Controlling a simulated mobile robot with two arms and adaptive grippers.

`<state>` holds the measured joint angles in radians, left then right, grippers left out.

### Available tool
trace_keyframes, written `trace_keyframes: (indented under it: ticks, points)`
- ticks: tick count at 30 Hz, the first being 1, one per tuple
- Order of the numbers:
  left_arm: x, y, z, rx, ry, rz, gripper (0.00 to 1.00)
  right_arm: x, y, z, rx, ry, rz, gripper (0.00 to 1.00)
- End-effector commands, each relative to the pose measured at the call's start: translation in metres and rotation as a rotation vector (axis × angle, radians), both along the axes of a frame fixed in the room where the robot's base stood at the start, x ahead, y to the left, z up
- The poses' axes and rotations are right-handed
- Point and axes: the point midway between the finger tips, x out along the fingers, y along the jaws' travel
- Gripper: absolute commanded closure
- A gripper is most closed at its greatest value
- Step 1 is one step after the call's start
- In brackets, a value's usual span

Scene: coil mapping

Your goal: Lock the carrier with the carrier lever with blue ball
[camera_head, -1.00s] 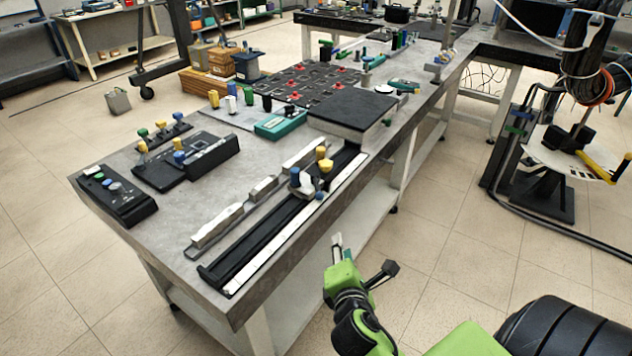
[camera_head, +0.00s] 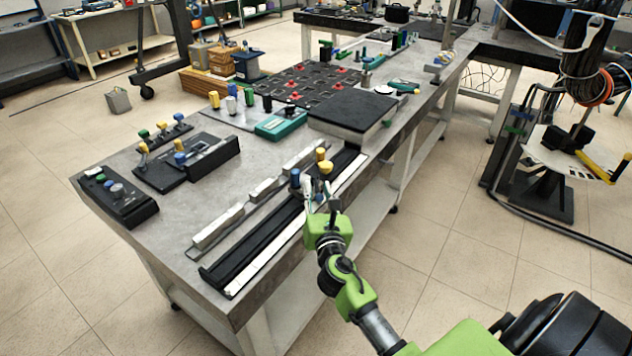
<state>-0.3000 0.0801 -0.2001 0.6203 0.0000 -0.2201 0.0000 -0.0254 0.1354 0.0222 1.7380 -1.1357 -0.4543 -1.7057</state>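The carrier sits on the long black rail (camera_head: 250,243) along the table's right edge. It bears two yellow-topped parts, one yellow knob (camera_head: 326,167) at the front, and a blue-topped post (camera_head: 295,178) at its left. The low blue ball that showed on the carrier's near right side is now hidden behind my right gripper. My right gripper (camera_head: 321,202), green with dark and light fingers, is at the carrier's near right side. Its fingers look apart; whether they touch the lever cannot be told. My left gripper is not in view.
A black block (camera_head: 352,108) stands at the rail's far end. A grey bar (camera_head: 218,228) lies left of the rail. A button box (camera_head: 117,197) and a lever panel (camera_head: 190,160) stand further left.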

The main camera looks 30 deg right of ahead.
Motion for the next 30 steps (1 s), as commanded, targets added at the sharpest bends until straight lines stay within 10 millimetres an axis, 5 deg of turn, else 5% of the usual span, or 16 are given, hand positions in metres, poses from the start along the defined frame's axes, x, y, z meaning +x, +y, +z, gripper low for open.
trace_keyframes:
  ticks: [7,18,21,30]
  points:
    - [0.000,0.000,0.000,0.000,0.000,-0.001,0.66,0.028,-0.013,0.000,0.001,0.000,0.000,0.74]
    - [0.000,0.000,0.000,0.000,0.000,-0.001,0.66,0.032,-0.015,0.000,0.002,0.000,-0.001,0.74]
    - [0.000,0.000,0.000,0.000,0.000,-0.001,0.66,0.032,-0.015,0.000,0.002,0.000,-0.001,1.00]
    - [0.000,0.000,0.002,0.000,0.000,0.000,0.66,0.031,-0.015,0.000,0.002,0.000,0.013,1.00]
